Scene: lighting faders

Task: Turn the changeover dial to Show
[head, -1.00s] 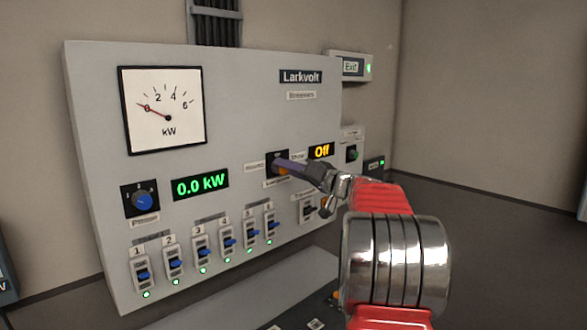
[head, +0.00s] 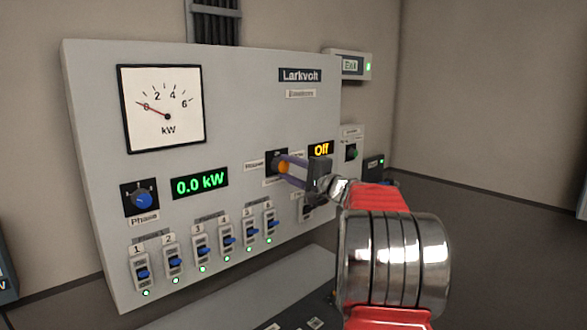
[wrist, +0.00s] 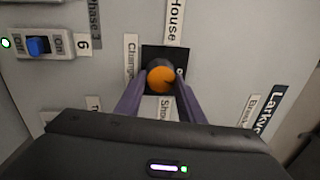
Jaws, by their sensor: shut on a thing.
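The changeover dial is an orange knob (head: 284,168) on a small black plate (wrist: 177,54), right of centre on the grey panel. In the wrist view the knob (wrist: 160,80) sits between the two purple fingers of my gripper (head: 288,169), which is shut on it. Labels around the plate read "House" (wrist: 175,22) and "Show" (wrist: 165,107), with a partly hidden "Chang…" label (wrist: 131,57). In the head view "House" lies left of the dial. The knob's pointing direction is unclear.
The panel (head: 240,100) also carries a kW meter (head: 162,108) near zero, a green "0.0 kW" display (head: 200,183), a blue Phase dial (head: 142,199) and a row of several blue switches with green lights. An Exit box (head: 350,66) is on the wall to the right.

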